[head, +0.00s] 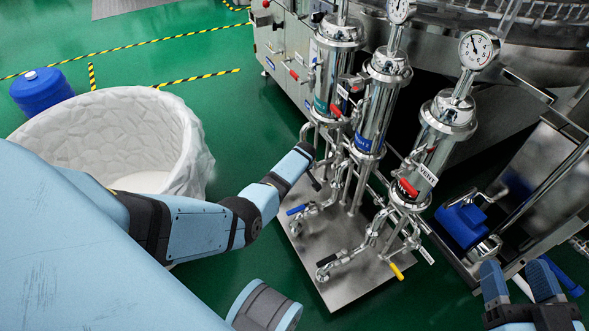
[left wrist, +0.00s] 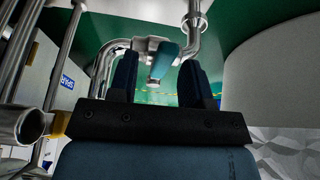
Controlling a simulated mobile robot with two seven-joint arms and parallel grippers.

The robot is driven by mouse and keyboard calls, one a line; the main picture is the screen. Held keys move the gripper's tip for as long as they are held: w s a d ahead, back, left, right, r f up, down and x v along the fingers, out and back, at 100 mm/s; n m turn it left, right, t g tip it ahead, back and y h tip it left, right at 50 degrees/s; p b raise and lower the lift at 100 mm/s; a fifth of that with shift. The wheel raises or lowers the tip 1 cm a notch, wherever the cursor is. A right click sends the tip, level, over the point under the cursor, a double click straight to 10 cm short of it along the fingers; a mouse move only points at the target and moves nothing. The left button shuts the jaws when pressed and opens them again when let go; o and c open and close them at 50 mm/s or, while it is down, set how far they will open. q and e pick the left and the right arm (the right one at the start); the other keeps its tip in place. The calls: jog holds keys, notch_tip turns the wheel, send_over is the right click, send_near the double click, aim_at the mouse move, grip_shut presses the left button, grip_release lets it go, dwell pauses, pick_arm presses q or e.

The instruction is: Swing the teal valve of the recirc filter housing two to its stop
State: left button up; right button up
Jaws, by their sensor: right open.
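The teal valve handle (left wrist: 164,62) shows in the left wrist view, on a steel pipe fitting. My left gripper (left wrist: 160,68) is open around it, one dark finger on each side with gaps between; the handle does not look gripped. In the head view my left arm reaches the lower pipework of the left filter housing (head: 336,62), which has a teal label; the valve is hidden there behind my wrist. A middle housing (head: 379,100) has a blue label. My right gripper (head: 520,268) is open and empty at the lower right, away from the housings.
A third housing (head: 435,145) carries a VENT tag and gauge. Red, blue and yellow handles stick out around the pipes above a steel base plate (head: 338,283). A white lined bin (head: 120,118) stands left of my arm, with a blue drum (head: 42,90) behind. Green floor is clear beyond.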

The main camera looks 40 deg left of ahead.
pick_arm(q)
jog(key=shift+s+d+r+p, duration=0.1)
jog(key=shift+d+r+p, duration=0.05)
jog(key=shift+r+p, duration=0.45)
jog(key=p+v, duration=0.2)
jog(key=shift+r+p, duration=0.25)
jog(key=shift+p, duration=0.15)
jog(key=p+v, duration=0.2)
jog(key=p, duration=0.1)
jog(key=shift+s+d+r, duration=0.1)
jog(key=shift+r, duration=0.25)
pick_arm(e)
notch_tip(320, 180, up, 10)
jog(key=s+m+t+p, duration=0.2)
jog(key=s+m+p, duration=0.15)
jog(key=p, duration=0.25)
pick_arm(q)
jog(key=p+v, duration=0.1)
jog(key=v, duration=0.6)
jog(key=shift+d, duration=0.3)
pick_arm(e)
jog(key=f+h, duration=0.1)
jog(key=f, duration=0.1)
jog(key=f+g+h, duration=0.1)
jog(key=w+d+f+g, duration=0.1)
jog(key=f, duration=0.1)
jog(key=shift+w+d+f+m+h, duration=0.1)
jog(key=shift+f+m+h, duration=0.2)
jog(key=shift+h, duration=0.1)
